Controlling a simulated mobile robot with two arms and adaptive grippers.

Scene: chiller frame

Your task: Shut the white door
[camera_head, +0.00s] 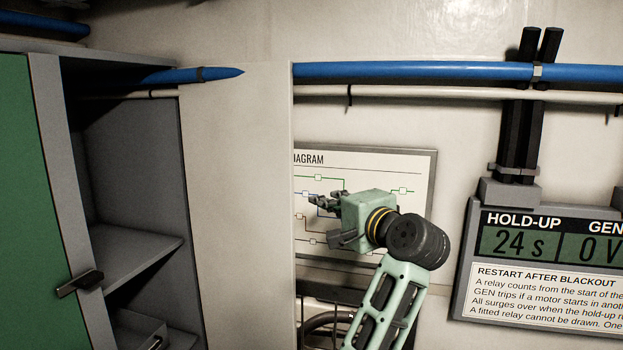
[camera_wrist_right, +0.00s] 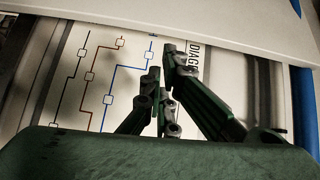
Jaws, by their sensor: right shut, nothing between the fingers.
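The white door (camera_head: 240,200) stands open as a tall pale panel at the right side of a grey cabinet, whose shelves show to its left. In the right wrist view the white door (camera_wrist_right: 205,22) crosses the top, beyond my fingertips. My right gripper (camera_head: 318,202) is to the right of the door's right edge, in front of the wall diagram, with its fingers pointing left. In the wrist view its fingers (camera_wrist_right: 163,65) are shut with nothing between them. I cannot tell whether they touch the door. My left gripper is not in view.
A green door (camera_head: 22,200) with a dark handle (camera_head: 80,283) stands at the far left. Blue and white pipes (camera_head: 430,71) run along the wall above. The diagram board (camera_head: 375,165) is behind my gripper. A hold-up sign (camera_head: 545,260) hangs at right.

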